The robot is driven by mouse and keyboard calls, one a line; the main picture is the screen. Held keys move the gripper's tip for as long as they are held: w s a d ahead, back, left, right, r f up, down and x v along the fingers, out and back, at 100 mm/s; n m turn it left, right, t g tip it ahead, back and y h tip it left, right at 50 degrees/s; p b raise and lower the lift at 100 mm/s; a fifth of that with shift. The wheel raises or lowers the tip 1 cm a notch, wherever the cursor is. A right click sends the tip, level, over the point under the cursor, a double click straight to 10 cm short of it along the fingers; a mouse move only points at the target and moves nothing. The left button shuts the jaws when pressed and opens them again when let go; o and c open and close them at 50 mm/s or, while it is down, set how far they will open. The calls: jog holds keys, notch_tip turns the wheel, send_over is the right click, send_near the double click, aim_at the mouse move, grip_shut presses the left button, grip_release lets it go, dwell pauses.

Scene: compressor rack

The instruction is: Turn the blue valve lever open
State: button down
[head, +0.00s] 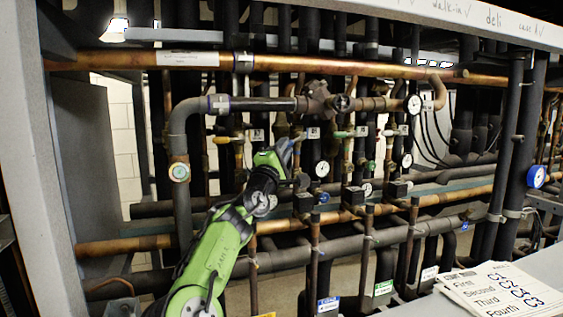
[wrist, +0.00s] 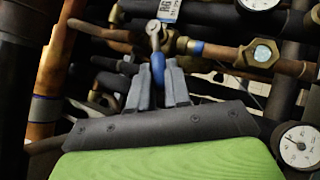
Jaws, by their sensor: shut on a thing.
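The blue valve lever (wrist: 157,68) shows in the wrist view between the two grey fingers of my gripper (wrist: 158,88), which is shut on it. The lever's metal end (wrist: 153,28) extends up from the fingers toward a brass valve on a pipe. Part of the blue handle is hidden between the fingers. In the head view my gripper (head: 286,152) reaches into the pipe rack at the middle, at the end of my green arm. The lever itself is too small and covered to make out clearly there.
A copper pipe (wrist: 50,80) runs close on the left of my gripper in the wrist view. A pressure gauge (wrist: 298,146) is at the right. Dark pipes fill the rack around the arm. Papers (head: 500,290) lie at the front right.

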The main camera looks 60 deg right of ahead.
jog(key=shift+s+d+f+n+t+b, duration=0.55)
jog(key=shift+n+t+b, duration=0.35)
jog(key=shift+n+t, duration=1.45)
jog(key=shift+s+d+f+n+t+b, duration=0.35)
jog(key=shift+f+n+t+b, duration=0.4)
jog(key=shift+n+t, duration=1.55)
jog(key=shift+s+d+f+n+t+b, duration=0.45)
jog(key=shift+n+t+b, duration=0.55)
jog(key=shift+n+t, duration=1.35)
jog(key=shift+n+g+y, duration=0.3)
jog(key=shift+n+g, duration=0.2)
jog(key=shift+n, duration=0.3)
jog(key=c, duration=1.1)
grip_release()
jog(key=s+a+b, duration=0.1)
jog(key=s+a, duration=0.1)
jog(key=a, duration=0.1)
jog(key=s+a+b, duration=0.1)
jog(key=s+a, duration=0.1)
jog(key=a, duration=0.2)
jog(key=s+a+b, duration=0.2)
jog(key=s+a, duration=0.1)
jog(key=shift+a+f, duration=0.35)
jog(key=shift+f, duration=0.05)
